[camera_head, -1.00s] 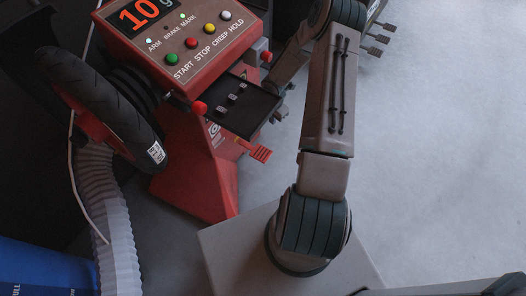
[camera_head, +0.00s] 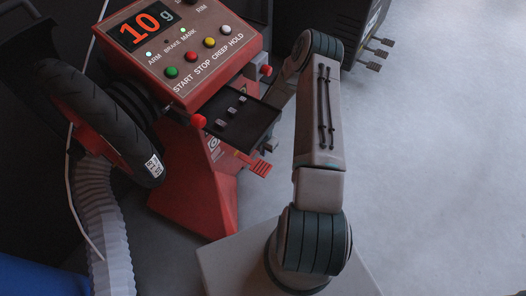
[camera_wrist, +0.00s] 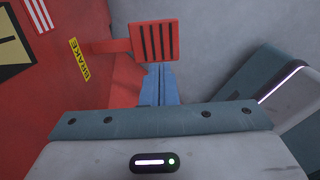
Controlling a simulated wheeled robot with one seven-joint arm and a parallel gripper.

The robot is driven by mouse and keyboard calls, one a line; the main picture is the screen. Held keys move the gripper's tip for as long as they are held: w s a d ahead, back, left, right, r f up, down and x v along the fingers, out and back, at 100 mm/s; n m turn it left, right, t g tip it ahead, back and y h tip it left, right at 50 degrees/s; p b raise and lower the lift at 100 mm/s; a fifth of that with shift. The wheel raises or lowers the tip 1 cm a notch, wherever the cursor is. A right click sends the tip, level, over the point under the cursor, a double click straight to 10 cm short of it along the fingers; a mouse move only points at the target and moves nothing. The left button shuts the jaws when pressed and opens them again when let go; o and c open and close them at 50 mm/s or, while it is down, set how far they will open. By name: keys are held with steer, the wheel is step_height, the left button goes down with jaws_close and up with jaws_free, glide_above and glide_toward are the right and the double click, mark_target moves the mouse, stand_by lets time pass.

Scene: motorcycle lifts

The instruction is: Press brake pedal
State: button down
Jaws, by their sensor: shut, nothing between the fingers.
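The red brake pedal (camera_head: 261,168), a ribbed plate on a short arm, sticks out from the right side of the red machine (camera_head: 190,190), below the tray. In the wrist view the pedal (camera_wrist: 154,41) shows dark slots, with a yellow BRAKE label (camera_wrist: 80,60) on the red wall beside it. My gripper (camera_wrist: 157,72) is shut and empty. Its blue fingertips lie just at the pedal's lower edge in the wrist view; I cannot tell whether they touch it. In the head view my fingers are not clearly seen, near or behind the tray.
A control panel (camera_head: 180,50) reads 10 g, with coloured buttons and two lit green lamps. A black tray (camera_head: 240,116) with small parts juts out above the pedal. A tyre (camera_head: 105,115) and pale hose (camera_head: 105,220) stand left. The grey floor (camera_head: 440,150) at right is clear.

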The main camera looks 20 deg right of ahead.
mark_target(265, 168)
step_height(265, 168, down, 10)
steer(key=b, duration=0.3)
steer(key=shift+f, duration=0.15)
steer(key=f+b, duration=0.3)
steer(key=shift+s+d+f, duration=0.1)
steer(key=shift+s+f, duration=0.15)
steer(key=shift+f, duration=0.1)
steer(key=shift+s, duration=0.1)
steer(key=shift+s+d+f, duration=0.1)
steer(key=shift+d, duration=0.05)
step_height(265, 168, up, 14)
steer(key=s+d+p, duration=0.1)
steer(key=s+p, duration=0.1)
steer(key=p, duration=0.4)
steer(key=shift+d+r, duration=0.2)
steer(key=shift+r, duration=0.05)
